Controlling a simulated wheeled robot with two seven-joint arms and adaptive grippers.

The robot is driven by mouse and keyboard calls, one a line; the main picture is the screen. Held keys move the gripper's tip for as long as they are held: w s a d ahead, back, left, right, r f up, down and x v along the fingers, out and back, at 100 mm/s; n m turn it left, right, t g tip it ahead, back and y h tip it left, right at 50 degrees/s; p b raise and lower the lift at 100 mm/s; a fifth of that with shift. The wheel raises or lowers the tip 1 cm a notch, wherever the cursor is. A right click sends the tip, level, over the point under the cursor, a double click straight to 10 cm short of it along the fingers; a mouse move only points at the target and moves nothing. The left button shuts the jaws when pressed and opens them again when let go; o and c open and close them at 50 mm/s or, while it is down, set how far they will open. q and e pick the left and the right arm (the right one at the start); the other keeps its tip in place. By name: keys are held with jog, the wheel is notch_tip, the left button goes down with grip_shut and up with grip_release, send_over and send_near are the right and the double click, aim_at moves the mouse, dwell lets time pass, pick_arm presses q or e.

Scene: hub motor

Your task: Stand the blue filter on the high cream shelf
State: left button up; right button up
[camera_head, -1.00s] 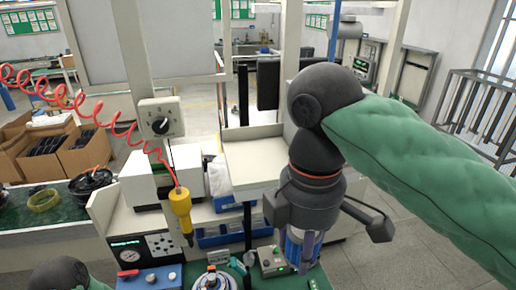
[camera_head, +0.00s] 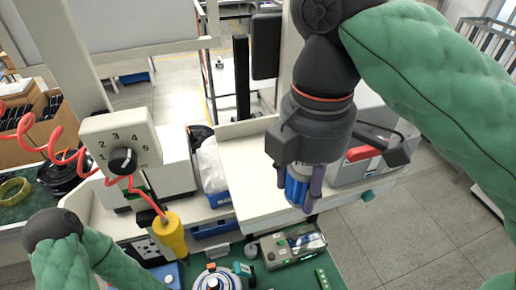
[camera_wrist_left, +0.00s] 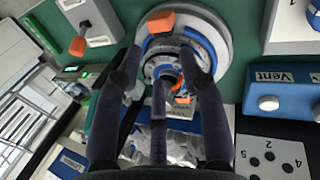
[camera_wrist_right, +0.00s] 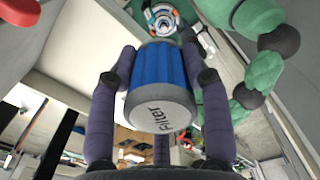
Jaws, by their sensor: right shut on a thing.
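The blue filter (camera_head: 297,187) is a ribbed blue cylinder, held upright in my right gripper (camera_head: 300,178). The right wrist view shows the filter (camera_wrist_right: 158,75) between the purple fingers, with its grey end marked "Filter" facing the camera. The high cream shelf (camera_head: 240,165) is in the middle of the head view. The filter overlaps the shelf's right part in the picture; I cannot tell the gap below it. My left gripper (camera_wrist_left: 160,85) has its fingers spread and empty above a round white and blue device (camera_wrist_left: 185,45). In the head view it is hidden.
A grey case with a red part (camera_head: 362,153) is right of the filter. A yellow tool (camera_head: 170,233) hangs on a red coiled cord left of the shelf. A control box (camera_head: 290,243) stands on the green bench below. The shelf's visible top is bare.

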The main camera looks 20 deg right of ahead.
jog(key=shift+s+f+b, duration=0.1)
jog(key=shift+f+b, duration=0.05)
jog(key=shift+b, duration=0.15)
notch_tip(320, 180, down, 2)
jog(key=w+a+b, duration=0.1)
jog(key=w+b, duration=0.2)
jog(key=p, duration=0.1)
send_over(255, 192)
jog(key=s, duration=0.1)
notch_tip(255, 192, down, 6)
jog(key=shift+d, duration=0.1)
jog(key=shift+w+f, duration=0.5)
jog(key=shift+f, duration=0.05)
notch_tip(255, 192, down, 3)
jog(key=shift+r+p, duration=0.1)
jog(key=shift+p, duration=0.4)
pick_arm(q)
jog(key=shift+s+f, duration=0.5)
jog(key=shift+f, duration=0.2)
pick_arm(e)
jog(key=shift+f, duration=0.25)
